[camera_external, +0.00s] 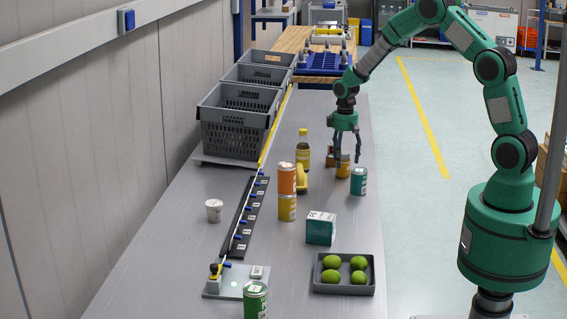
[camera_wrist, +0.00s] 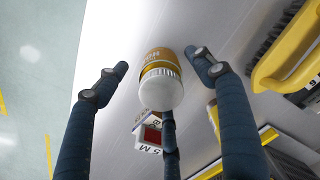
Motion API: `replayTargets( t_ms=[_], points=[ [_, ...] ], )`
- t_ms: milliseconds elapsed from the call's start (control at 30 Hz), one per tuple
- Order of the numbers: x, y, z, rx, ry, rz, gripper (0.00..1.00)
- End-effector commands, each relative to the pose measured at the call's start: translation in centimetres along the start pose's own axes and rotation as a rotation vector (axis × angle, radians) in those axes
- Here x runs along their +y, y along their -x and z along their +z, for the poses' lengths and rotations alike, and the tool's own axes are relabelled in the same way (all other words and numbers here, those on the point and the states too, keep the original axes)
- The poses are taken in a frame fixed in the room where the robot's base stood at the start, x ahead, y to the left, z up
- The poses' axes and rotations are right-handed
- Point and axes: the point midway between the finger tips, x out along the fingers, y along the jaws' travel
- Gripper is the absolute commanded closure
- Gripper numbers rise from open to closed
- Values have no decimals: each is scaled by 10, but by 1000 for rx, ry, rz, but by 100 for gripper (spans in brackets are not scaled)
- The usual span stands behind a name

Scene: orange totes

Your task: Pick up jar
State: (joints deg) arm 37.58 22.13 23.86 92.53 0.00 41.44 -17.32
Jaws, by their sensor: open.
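The jar, yellow-orange with a white lid, stands on the grey table in the external view (camera_external: 343,170), just below my gripper (camera_external: 346,157). In the wrist view the jar (camera_wrist: 160,78) is centred among the three dark blue fingers of my gripper (camera_wrist: 161,72). The fingers are spread open, one on each side and one below the jar in the picture. I see gaps between the side fingers and the jar. Nothing is held.
A teal can (camera_external: 358,181) stands close to the right of the jar. A yellow-capped bottle (camera_external: 303,150), a yellow brush (camera_wrist: 290,68) and stacked cans (camera_external: 287,190) are to its left. A small box (camera_wrist: 148,133) is close by.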

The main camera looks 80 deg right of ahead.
Motion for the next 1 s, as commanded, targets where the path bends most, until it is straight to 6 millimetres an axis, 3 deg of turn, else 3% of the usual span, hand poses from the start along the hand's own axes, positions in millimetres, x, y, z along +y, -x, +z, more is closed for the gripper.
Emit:
replayTargets(
  t_ms=[300, 933, 1000],
  points=[
    [0, -35, 0, 0, 0, 0, 32],
    [0, -38, 0, 0, 0, 0, 32],
    [0, -38, 0, 0, 0, 0, 46]
  ],
)
